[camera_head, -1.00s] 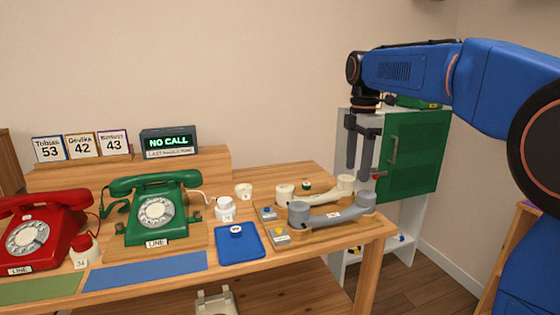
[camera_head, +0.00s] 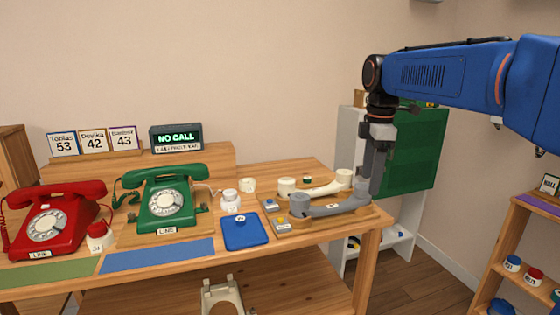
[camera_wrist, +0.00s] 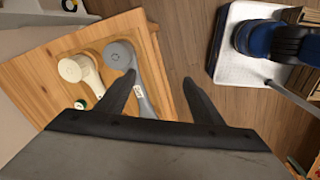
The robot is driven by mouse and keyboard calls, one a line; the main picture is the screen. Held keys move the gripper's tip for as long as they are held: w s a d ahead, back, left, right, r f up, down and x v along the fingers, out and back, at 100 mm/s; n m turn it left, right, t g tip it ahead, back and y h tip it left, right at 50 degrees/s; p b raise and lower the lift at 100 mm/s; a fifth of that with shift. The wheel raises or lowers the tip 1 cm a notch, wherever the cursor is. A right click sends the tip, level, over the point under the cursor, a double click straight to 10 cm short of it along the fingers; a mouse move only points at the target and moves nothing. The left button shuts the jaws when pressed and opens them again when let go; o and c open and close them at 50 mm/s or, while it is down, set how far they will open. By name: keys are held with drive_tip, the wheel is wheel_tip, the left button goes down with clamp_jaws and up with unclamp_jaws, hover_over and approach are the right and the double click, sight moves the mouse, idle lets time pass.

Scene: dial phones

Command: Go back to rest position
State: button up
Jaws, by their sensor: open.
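My gripper (camera_head: 372,172) hangs from my blue arm at the right end of the table and points down. In the wrist view my gripper (camera_wrist: 160,95) has its two fingers apart with nothing between them.
A red phone (camera_head: 48,222) and a green phone (camera_head: 163,200) stand on the table at left and centre. A green cabinet door (camera_head: 418,150) is behind the gripper. A wooden shelf (camera_head: 520,225) with small jars stands at right. Open floor (camera_head: 425,282) lies between.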

drive_tip(key=s+d+f+m+t, duration=0.2)
drive_tip(key=s+f+m, duration=0.6)
drive_tip(key=s, duration=0.6)
drive_tip(key=s+d+f+m+t, duration=0.2)
drive_tip(key=s+d+f+m, duration=0.1)
drive_tip(key=s+f+m, duration=0.5)
drive_tip(key=s+f, duration=0.3)
drive_tip(key=s, duration=0.3)
drive_tip(key=shift+s+d+f+m, duration=0.25)
drive_tip(key=shift+m, duration=0.15)
